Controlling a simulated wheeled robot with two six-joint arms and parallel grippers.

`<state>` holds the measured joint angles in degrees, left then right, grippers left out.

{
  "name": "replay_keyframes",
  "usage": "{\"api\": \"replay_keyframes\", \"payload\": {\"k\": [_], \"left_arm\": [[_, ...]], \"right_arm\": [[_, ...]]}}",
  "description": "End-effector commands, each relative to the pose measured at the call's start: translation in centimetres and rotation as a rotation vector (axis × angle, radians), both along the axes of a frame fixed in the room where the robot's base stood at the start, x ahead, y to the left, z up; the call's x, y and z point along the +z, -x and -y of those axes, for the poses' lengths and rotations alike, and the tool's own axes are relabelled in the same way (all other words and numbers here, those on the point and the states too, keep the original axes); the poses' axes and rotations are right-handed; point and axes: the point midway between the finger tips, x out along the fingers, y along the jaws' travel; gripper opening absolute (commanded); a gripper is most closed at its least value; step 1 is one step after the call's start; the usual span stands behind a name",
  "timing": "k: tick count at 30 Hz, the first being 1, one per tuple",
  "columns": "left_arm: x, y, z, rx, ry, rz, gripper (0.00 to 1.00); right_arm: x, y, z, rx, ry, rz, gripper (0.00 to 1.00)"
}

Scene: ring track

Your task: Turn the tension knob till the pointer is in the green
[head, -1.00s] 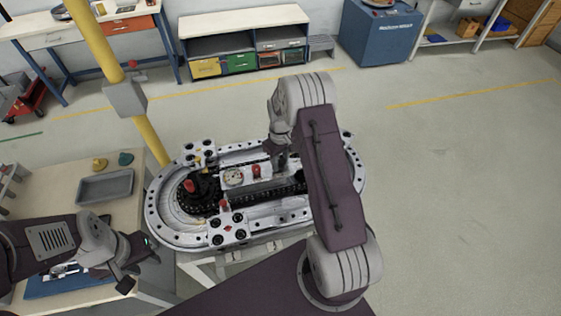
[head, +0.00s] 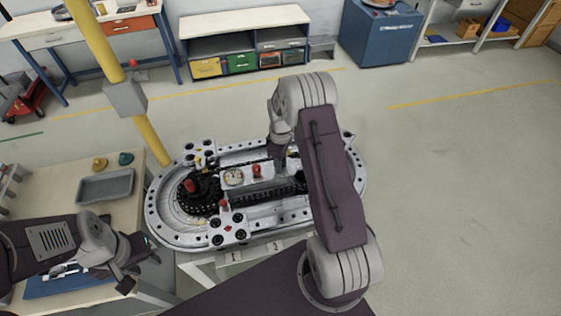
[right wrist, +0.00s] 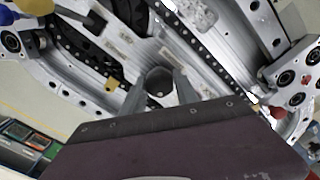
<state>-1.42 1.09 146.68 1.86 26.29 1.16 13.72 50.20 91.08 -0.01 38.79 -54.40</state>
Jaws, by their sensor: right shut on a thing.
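A ring track machine (head: 165,225) stands in the middle of the head view. On its central deck sits a round white gauge (head: 234,177), whose pointer and green zone are too small to read. My right gripper (head: 280,163) reaches down to the deck, right of the gauge.
A red knob-like part (head: 256,170) stands close to the gauge, and another red part (head: 190,186) stands at the left end. A yellow post (head: 110,70) rises behind the machine. A bench with a grey tray (head: 106,186) lies left. The floor to the right is clear.

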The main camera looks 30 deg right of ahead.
Motion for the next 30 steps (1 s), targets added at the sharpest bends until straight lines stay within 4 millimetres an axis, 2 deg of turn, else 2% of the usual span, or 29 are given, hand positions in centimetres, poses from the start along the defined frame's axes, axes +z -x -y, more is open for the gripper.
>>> {"api": "replay_keyframes", "payload": {"k": [10,11,13,23,26,30], "left_arm": [[0.0,0.0,0.0,0.0,0.0,0.0,0.36],[0.1,0.0,0.0,0.0,0.0,0.0,0.36],[0.0,0.0,0.0,0.0,0.0,0.0,0.36],[-0.1,0.0,0.0,0.0,0.0,0.0,0.36],[-0.6,0.0,0.0,0.0,0.0,0.0,0.36],[-1.4,0.0,0.0,0.0,0.0,0.0,0.36]], "right_arm": [[0.2,-0.3,0.1,0.001,0.002,0.008,0.0],[0.2,-0.3,0.1,0.001,0.002,0.008,0.39],[0.2,-0.3,0.1,0.001,0.001,0.008,0.58],[0.3,-0.1,0.0,0.0,0.001,0.005,0.58],[1.6,-0.2,0.1,0.0,0.002,0.008,0.58],[4.8,-0.2,0.1,0.0,0.003,0.01,0.58]]}}
